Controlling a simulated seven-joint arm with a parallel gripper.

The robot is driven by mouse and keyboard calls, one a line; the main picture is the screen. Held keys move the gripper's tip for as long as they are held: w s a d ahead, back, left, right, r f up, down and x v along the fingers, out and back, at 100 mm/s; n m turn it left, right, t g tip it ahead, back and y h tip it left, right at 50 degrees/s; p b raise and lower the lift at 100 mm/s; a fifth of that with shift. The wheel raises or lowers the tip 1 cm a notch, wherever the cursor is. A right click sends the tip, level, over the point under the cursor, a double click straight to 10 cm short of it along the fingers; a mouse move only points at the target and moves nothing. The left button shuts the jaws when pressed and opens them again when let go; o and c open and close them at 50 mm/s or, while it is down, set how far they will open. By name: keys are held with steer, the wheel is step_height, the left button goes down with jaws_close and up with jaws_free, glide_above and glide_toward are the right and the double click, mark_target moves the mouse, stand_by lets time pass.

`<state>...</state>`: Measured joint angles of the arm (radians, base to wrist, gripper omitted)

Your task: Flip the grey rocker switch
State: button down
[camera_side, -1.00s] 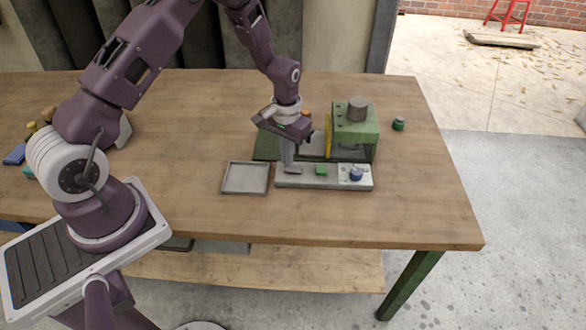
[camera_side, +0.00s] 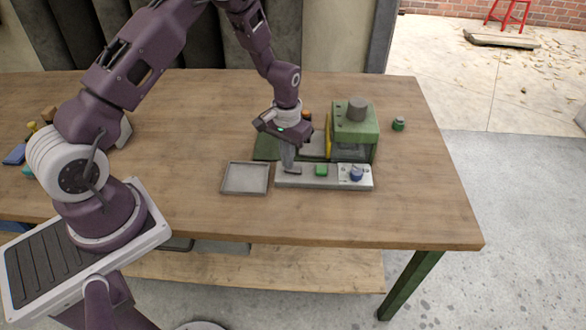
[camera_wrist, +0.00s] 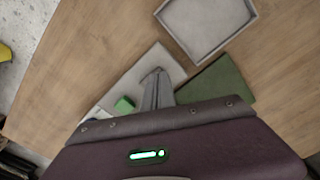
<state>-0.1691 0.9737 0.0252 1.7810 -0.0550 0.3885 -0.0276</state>
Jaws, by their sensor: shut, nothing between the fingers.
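The grey rocker switch (camera_side: 297,171) is at the left end of the pale control strip (camera_side: 308,183), which lies on the table. My gripper (camera_side: 289,170) is shut and empty, pointing down with its fingertips at the switch. I cannot tell whether they touch it or which way the rocker is tilted. In the wrist view my gripper (camera_wrist: 157,74) reaches over the strip (camera_wrist: 137,75), and the fingers hide most of the switch. A green button (camera_side: 321,170) and a blue knob (camera_side: 357,174) sit farther right on the strip.
A shallow grey tray (camera_side: 245,191) lies left of the strip. A green machine (camera_side: 365,129) with a grey cylinder on top stands behind it. A small green-and-grey object (camera_side: 398,124) stands to the right. The table (camera_side: 330,217) is clear in front.

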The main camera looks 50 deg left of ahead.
steer(key=shift+f, duration=0.5)
steer(key=shift+r, duration=3.55)
step_height(320, 180, up, 11)
steer(key=t, duration=0.1)
glide_above(286, 179)
steer(key=s+d+r+m+t, duration=0.2)
steer(key=s+d+r, duration=0.1)
steer(key=s+r, duration=0.65)
steer(key=s+d+r+t, duration=0.1)
steer(key=s+r, duration=0.1)
steer(key=s, duration=0.5)
steer(key=s+d+r+m+t, duration=0.1)
steer(key=s+r, duration=0.2)
steer(key=s, duration=0.5)
steer(key=shift+d+r+t, duration=0.3)
steer(key=shift+d+r, duration=0.05)
